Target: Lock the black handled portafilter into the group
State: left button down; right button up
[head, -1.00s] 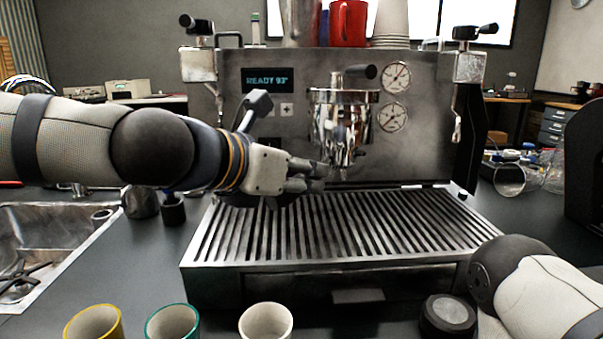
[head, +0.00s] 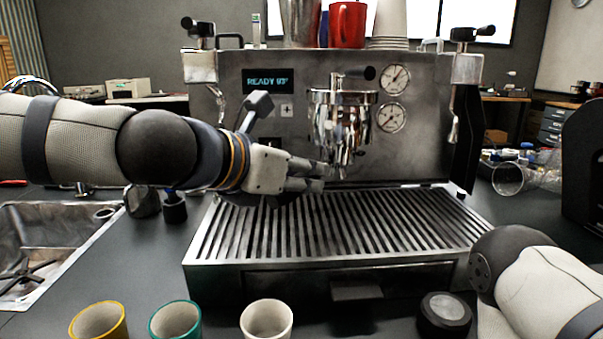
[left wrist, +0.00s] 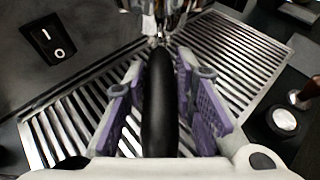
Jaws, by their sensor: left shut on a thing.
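The black handle of the portafilter (left wrist: 158,105) runs up the middle of the left wrist view, between the purple finger pads. Its far end meets chrome parts below the group. My left gripper (head: 318,178) is shut on this handle, in front of the machine and left of the group. The handle is mostly hidden by my fingers in the head view. The chrome group (head: 342,98) juts from the machine's front, with shiny metal and spouts under it. I cannot tell whether the portafilter's rim is seated in the group. My right gripper is out of view.
The slatted drip tray (head: 340,236) lies below my left gripper. Cups (head: 267,318) stand along the front edge, and a round black tamper-like item (head: 445,312) sits front right. A sink (head: 50,240) is at left. My right forearm fills the lower right.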

pick_arm(q)
jog(key=shift+r, duration=1.55)
dwell(2.1)
jog(key=s+d+n+t+y, duration=0.2)
jog(key=d+n+t+y, duration=0.1)
jog(key=d+n+y, duration=0.4)
jog(key=shift+s+n+t+y, duration=0.3)
jog(key=shift+n+y, duration=0.5)
jog(key=shift+y, duration=0.4)
jog(key=c, duration=1.4)
grip_release()
jog(key=shift+o, duration=0.8)
jog(key=shift+f, duration=0.1)
